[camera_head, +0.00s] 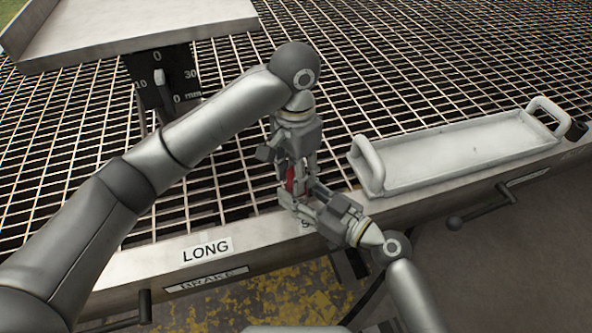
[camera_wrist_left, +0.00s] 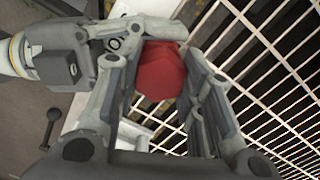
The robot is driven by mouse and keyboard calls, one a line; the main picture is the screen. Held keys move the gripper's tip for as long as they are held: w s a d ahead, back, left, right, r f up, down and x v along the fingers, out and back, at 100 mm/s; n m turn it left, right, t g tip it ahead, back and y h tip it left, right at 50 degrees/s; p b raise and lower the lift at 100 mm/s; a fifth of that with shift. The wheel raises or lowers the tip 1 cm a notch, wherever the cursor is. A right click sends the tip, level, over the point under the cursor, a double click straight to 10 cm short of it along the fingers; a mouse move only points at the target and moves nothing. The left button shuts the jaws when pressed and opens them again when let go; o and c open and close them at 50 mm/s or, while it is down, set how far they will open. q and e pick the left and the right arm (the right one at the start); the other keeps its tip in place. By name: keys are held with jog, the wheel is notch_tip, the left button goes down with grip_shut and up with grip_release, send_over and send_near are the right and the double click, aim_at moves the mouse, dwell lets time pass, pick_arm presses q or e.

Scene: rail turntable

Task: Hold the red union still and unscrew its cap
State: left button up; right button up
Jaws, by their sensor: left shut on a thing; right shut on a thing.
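The red union (camera_head: 291,180) is held above the bench's front edge, mostly hidden between my two grippers. In the left wrist view its faceted red body (camera_wrist_left: 163,72) shows between the fingers. My left gripper (camera_head: 294,164) points down from above and is shut on the union. My right gripper (camera_head: 306,196) comes from the lower right and is shut on the union's lower end; it also shows at the upper left of the left wrist view (camera_wrist_left: 138,32). The cap cannot be told apart from the body, so I cannot tell which part each gripper holds.
A white tray with two handles (camera_head: 455,157) lies on the grating (camera_head: 400,75) to the right. A grey plate (camera_head: 130,28) with a scale stands at the back left. Levers (camera_head: 485,208) stick out below the front edge, labelled LONG (camera_head: 207,250) and BRAKE.

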pick_arm(q)
jog(key=shift+n, duration=1.1)
pick_arm(e)
jog(key=shift+f, duration=0.1)
pick_arm(q)
jog(key=n, duration=0.3)
jog(key=shift+n, duration=1.5)
jog(key=shift+n, duration=0.7)
jog(key=shift+w+r, duration=0.1)
jog(key=shift+r, duration=1.4)
jog(key=shift+a+r, duration=0.15)
jog(key=shift+r, duration=2.3)
